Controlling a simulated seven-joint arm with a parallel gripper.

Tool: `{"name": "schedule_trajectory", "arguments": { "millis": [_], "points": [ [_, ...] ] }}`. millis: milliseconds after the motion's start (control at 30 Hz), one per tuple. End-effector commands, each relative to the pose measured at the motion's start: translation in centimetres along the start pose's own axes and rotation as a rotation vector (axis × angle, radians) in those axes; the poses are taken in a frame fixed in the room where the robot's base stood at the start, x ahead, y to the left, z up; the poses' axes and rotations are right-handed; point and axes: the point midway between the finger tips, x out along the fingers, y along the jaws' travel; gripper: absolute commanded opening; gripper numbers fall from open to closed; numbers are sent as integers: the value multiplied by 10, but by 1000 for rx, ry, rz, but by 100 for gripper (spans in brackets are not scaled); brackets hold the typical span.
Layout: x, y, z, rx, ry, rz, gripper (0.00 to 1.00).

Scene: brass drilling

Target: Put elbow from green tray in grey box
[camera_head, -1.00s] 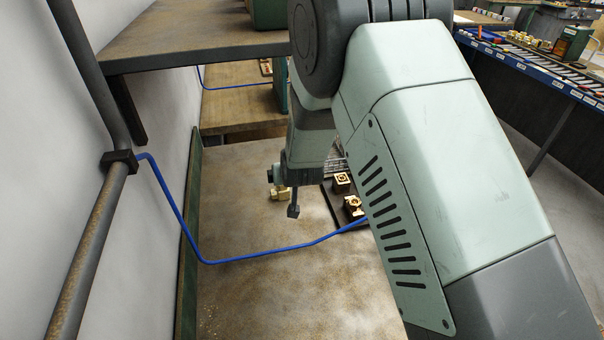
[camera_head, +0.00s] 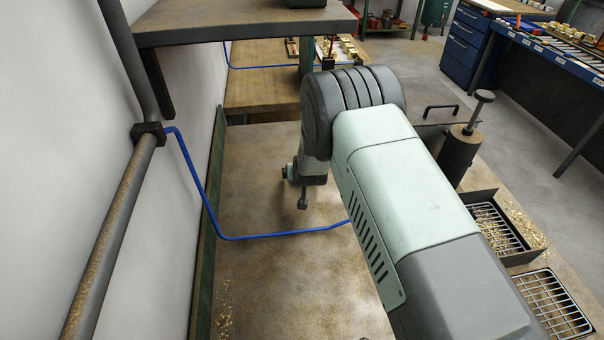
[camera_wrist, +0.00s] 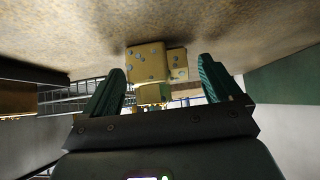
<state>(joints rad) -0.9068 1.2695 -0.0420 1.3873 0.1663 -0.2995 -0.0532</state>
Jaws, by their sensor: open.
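My gripper (camera_head: 302,198) hangs low over the worn bench top, partly behind my own arm in the head view. In the wrist view my gripper (camera_wrist: 163,78) is open, with its two green fingers apart. No brass piece shows near my gripper in the head view. I cannot make out a green tray or a grey box for certain.
A blue hose (camera_head: 285,236) crosses the bench top (camera_head: 290,285). A raised shelf (camera_head: 245,25) stands at the back left. Wire-grid trays (camera_head: 550,300) and a dark cylinder (camera_head: 458,155) stand at right.

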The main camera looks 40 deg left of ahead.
Motion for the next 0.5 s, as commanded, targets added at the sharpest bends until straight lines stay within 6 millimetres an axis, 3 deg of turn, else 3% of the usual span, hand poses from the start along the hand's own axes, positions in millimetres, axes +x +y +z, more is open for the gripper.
{"name": "schedule_trajectory", "arguments": {
  "millis": [333, 500],
  "points": [
    [8, 0, 0, 0, 0, 0, 92],
    [8, 0, 0, 0, 0, 0, 65]
  ]
}}
